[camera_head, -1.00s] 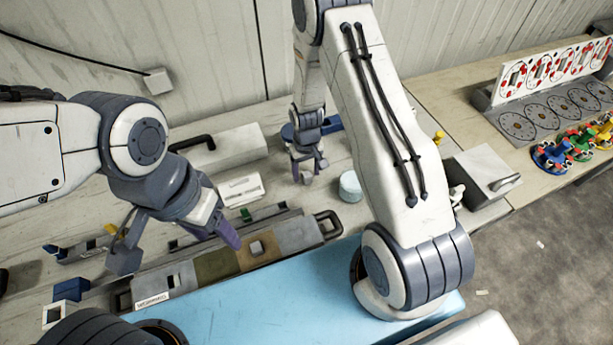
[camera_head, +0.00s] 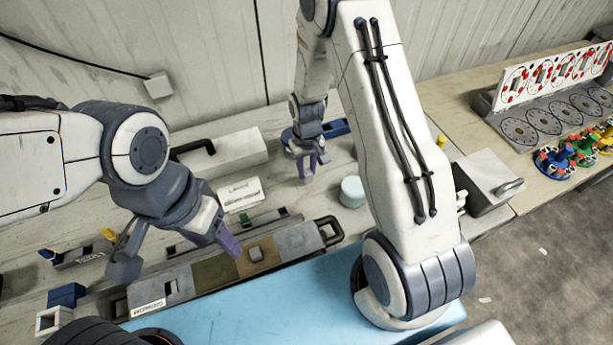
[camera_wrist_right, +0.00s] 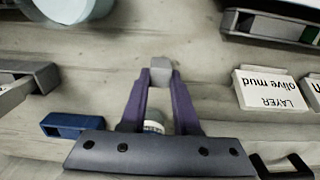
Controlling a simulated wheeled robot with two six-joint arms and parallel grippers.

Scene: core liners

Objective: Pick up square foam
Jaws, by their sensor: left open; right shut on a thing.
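My right gripper (camera_wrist_right: 161,80) is shut on a small grey square foam block (camera_wrist_right: 161,70) at its fingertips. In the head view the right gripper (camera_head: 308,168) is at the back of the bench, past the long tray. My left gripper (camera_head: 225,245) is open, beside the tan section of the long sectioned tray (camera_head: 310,238).
A pale blue round tub (camera_head: 352,192) stands right of the right gripper. A white label card (camera_head: 240,195) and a long white case (camera_head: 225,152) are to its left. A blue block (camera_head: 67,294) and a white square holder (camera_head: 52,320) lie at the left. A grey box (camera_head: 487,180) stands at the right.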

